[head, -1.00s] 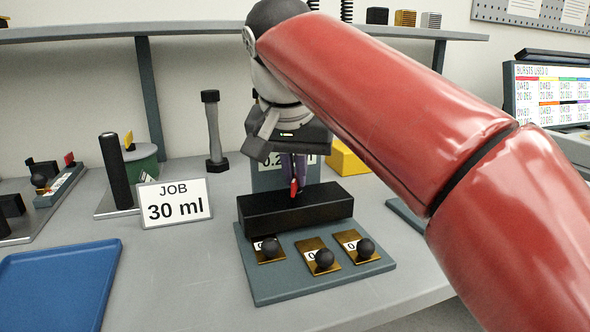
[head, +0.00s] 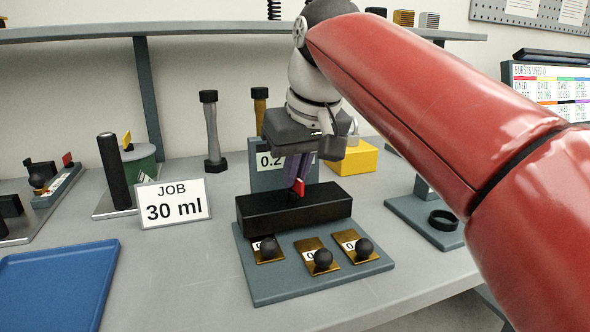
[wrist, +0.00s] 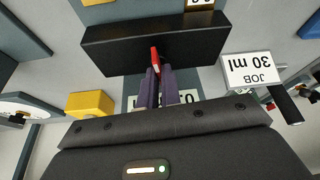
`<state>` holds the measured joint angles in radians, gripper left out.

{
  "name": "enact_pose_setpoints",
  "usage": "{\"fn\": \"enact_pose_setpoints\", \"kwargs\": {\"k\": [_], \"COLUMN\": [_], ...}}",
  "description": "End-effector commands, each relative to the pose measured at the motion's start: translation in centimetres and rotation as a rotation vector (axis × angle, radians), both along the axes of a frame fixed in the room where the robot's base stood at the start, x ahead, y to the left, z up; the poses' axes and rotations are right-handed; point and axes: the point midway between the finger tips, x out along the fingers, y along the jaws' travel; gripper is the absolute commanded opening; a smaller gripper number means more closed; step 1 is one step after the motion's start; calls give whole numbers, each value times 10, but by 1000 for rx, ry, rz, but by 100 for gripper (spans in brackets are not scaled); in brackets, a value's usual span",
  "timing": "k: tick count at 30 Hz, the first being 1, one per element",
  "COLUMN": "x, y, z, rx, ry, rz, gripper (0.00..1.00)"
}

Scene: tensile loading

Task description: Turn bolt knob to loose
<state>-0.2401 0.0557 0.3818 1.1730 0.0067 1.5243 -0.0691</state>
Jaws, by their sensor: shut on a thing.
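A black block (head: 318,212) lies on a grey-blue plate (head: 290,285). A red knob (head: 299,187) stands at the top of the block and also shows in the wrist view (wrist: 154,56). My gripper (head: 297,178) points down behind and above the block, its purple fingers shut on the red knob. In the wrist view my gripper (wrist: 160,72) reaches the knob at the block's edge, and the knob looks slightly tilted. Whether this red piece is the bolt knob is not labelled. A sign partly hidden by my gripper stands behind the block (head: 265,178).
Black ball knobs on brass plates (head: 323,260) sit in front of the block. A "JOB 30 ml" card (head: 173,203) and blue tray (head: 60,285) are left. A yellow block (head: 350,160) stands behind right; a black ring (head: 443,220) lies on a plate at right.

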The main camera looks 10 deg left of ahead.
Motion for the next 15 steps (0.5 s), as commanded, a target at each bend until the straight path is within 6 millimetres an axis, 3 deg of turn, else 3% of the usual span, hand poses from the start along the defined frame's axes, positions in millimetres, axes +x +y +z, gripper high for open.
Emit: {"fn": "enact_pose_setpoints", "kwargs": {"k": [15], "x": [4], "y": [-2], "z": [0], "rx": [1], "ry": [1], "rz": [490], "gripper": [0]}}
